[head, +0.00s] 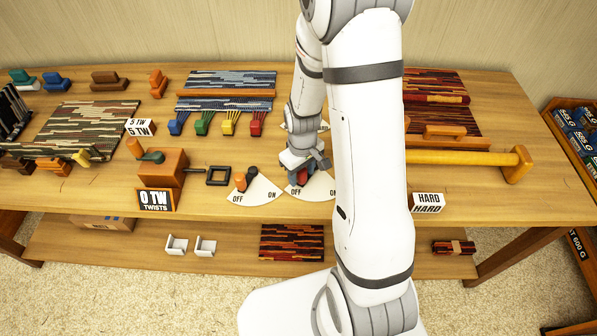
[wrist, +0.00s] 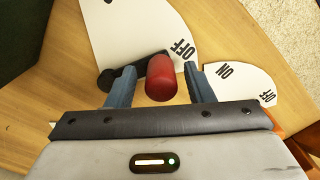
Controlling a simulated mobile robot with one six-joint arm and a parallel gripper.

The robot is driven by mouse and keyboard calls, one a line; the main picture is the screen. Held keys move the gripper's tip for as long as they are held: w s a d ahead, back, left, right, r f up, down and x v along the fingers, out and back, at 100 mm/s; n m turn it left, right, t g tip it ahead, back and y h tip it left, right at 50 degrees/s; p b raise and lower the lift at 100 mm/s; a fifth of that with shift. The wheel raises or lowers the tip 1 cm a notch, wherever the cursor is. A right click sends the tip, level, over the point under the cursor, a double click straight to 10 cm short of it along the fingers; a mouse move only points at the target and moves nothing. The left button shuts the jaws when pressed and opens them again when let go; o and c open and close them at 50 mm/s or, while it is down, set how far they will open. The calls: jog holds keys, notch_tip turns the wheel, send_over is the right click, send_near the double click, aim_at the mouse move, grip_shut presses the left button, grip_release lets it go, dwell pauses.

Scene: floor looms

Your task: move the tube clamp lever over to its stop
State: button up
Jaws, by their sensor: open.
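A lever with a red grip (wrist: 160,78) stands on a white dial plate (wrist: 125,30) near its OFF mark; in the head view the red grip (head: 303,177) shows just under my gripper. A dark part (wrist: 108,80) of this lever shows beside the left finger. My gripper (wrist: 158,72) is open, with one blue-grey finger on each side of the red grip. In the head view my gripper (head: 304,162) hides much of the lever. No label shows which lever is the tube clamp.
A second white OFF/ON dial (head: 258,194) with an orange-gripped lever (head: 240,181) lies just left. An orange crank box (head: 162,167) and a TWISTS sign (head: 156,200) stand farther left. A yellow bar (head: 465,157) and HARD sign (head: 428,202) are right of my arm.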

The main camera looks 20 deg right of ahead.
grip_shut()
dwell(0.5)
jog(key=shift+a, duration=0.15)
